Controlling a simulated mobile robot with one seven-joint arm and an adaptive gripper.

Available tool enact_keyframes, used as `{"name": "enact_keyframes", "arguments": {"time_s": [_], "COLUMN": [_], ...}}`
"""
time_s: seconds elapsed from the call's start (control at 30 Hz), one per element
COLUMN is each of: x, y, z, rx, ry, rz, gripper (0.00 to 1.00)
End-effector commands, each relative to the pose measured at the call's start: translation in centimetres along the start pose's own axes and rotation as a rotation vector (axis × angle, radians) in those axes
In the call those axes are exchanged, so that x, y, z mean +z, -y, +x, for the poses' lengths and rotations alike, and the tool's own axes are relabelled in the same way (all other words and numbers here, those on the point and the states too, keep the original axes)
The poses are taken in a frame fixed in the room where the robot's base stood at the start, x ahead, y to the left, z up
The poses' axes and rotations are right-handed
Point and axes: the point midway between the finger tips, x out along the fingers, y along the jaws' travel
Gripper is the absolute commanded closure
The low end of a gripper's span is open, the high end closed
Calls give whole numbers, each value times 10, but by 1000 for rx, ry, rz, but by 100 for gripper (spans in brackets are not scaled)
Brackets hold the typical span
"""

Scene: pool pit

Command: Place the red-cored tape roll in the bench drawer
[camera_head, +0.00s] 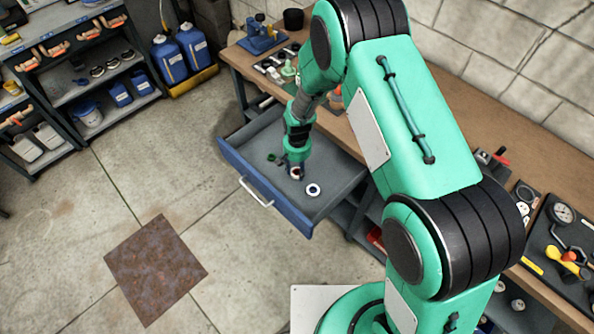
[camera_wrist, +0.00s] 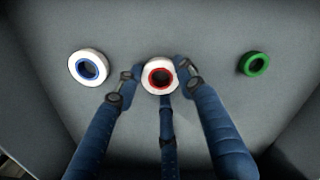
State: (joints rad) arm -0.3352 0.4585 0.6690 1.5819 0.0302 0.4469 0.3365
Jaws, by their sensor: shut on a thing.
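The red-cored tape roll (camera_wrist: 147,77), white with a red inner ring, sits between my gripper's fingers (camera_wrist: 160,82) in the wrist view. My gripper is shut on it. In the head view my gripper (camera_head: 296,170) is down inside the open bench drawer (camera_head: 340,168), with the roll (camera_head: 297,177) partly hidden at its fingertips. The drawer is pulled out from under the bench, with a blue front and grey floor. The roll is at or close above the drawer floor; I cannot tell whether it touches.
The wooden bench top (camera_head: 455,155) holds tools. A rusty plate (camera_head: 156,270) lies on the floor.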

Motion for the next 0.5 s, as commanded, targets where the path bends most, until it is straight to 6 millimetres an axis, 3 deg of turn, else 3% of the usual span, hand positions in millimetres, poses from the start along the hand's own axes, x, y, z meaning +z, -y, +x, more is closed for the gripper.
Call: {"name": "enact_keyframes", "arguments": {"time_s": [0.47, 0.5], "x": [0, 0], "y": [0, 0], "z": [6, 5], "rx": [0, 0], "ry": [0, 0], "rz": [0, 0], "gripper": [73, 54]}}
